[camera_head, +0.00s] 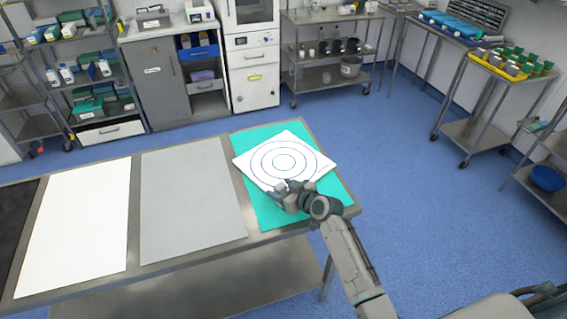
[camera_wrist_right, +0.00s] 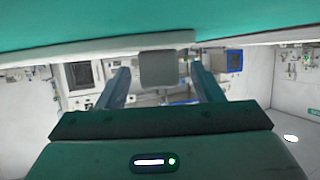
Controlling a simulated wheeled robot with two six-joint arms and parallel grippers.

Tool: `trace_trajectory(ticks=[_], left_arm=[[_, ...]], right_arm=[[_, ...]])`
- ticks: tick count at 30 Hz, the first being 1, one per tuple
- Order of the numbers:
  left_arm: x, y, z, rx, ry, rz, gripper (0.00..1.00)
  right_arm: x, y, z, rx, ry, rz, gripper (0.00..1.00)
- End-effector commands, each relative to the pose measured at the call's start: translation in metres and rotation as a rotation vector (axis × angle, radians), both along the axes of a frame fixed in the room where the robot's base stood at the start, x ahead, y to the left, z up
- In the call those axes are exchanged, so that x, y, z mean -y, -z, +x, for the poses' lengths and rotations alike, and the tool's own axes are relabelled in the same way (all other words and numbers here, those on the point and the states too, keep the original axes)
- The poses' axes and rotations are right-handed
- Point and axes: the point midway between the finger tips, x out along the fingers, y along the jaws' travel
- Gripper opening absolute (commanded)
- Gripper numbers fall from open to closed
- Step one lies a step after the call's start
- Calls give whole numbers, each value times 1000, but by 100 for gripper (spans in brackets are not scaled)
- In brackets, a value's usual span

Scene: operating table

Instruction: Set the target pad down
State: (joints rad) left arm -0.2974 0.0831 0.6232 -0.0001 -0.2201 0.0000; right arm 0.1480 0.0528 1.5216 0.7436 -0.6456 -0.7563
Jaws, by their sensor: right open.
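The target pad (camera_head: 270,148) is a white square with concentric rings, turned diamond-wise over the teal mat (camera_head: 275,217) at the table's right end. It looks flat; in the wrist view its white edge (camera_wrist_right: 90,50) runs along the teal surface with no clear gap. My right gripper (camera_head: 281,191) is at the pad's near corner. In the right wrist view its two fingers (camera_wrist_right: 160,88) are apart, with a grey square block (camera_wrist_right: 158,69) showing between them, not visibly pinched. My left gripper is not in view.
The metal table (camera_head: 138,210) also carries a grey mat (camera_head: 190,200), a white mat (camera_head: 75,225) and a dark mat (camera_head: 15,220), all bare. Shelves and carts stand along the walls. Blue floor (camera_head: 415,185) is open to the right.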

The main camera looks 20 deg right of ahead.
Motion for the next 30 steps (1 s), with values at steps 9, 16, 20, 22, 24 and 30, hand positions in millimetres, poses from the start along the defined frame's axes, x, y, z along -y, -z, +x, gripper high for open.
trace_trajectory(ticks=[9, 16, 20, 22, 24, 30], left_arm=[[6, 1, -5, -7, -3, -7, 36], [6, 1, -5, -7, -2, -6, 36], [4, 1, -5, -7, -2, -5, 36], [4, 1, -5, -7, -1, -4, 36], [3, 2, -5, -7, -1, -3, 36], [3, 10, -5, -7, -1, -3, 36]], right_arm=[[0, 1, 0, 0, 0, 0, 38], [0, -1, 1, 3, 0, -1, 0], [0, -1, 1, 3, 0, -1, 0], [0, -1, 1, 3, 0, -1, 0], [0, -3, 1, 4, 0, -1, 0], [0, -16, 1, 7, -1, -2, 0]])
